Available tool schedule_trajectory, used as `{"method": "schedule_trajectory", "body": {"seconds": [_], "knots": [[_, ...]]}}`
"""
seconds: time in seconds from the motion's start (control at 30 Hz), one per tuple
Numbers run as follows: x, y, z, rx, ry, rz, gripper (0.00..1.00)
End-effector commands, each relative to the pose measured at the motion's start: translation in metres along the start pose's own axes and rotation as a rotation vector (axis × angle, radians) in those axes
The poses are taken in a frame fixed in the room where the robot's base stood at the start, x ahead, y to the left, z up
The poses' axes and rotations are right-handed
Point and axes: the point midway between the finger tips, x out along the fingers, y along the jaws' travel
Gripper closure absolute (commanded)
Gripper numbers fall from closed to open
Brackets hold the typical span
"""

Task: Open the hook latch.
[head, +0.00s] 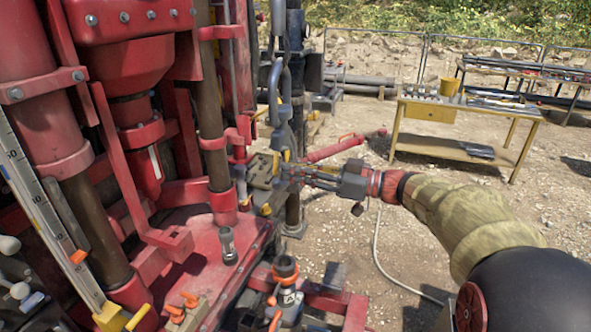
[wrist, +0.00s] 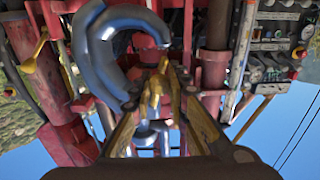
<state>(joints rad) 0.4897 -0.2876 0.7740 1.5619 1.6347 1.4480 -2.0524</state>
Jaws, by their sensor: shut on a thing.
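A grey steel hook (head: 275,82) hangs beside the red drill mast in the head view. It fills the upper left of the wrist view as a large curve (wrist: 93,50). The yellow hook latch (wrist: 154,92) lies between my fingers, in front of the hook's opening. My gripper (head: 287,170) reaches in from the right at the hook's lower part, and it also shows in the wrist view (wrist: 165,85). It is shut on the latch. The fingers partly hide the latch, and its exact angle is hard to tell.
The red rig (head: 190,245) stands close on the left, with a red bar (head: 343,146) just behind my gripper. Open gravel lies between.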

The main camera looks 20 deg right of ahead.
Motion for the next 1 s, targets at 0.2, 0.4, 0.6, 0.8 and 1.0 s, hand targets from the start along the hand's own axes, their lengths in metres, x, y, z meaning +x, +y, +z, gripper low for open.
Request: {"method": "schedule_trajectory", "body": {"seconds": [0.2,0.4,0.6,0.8,1.0], "knots": [[-0.001,0.000,0.000,0.003,0.000,0.001,1.00],[-0.001,-0.002,0.000,0.045,0.000,0.001,1.00],[-0.001,-0.007,-0.001,0.159,0.000,0.001,1.00],[-0.001,-0.014,-0.004,0.334,0.001,0.001,1.00],[-0.001,-0.020,-0.011,0.525,0.001,0.001,1.00]]}}
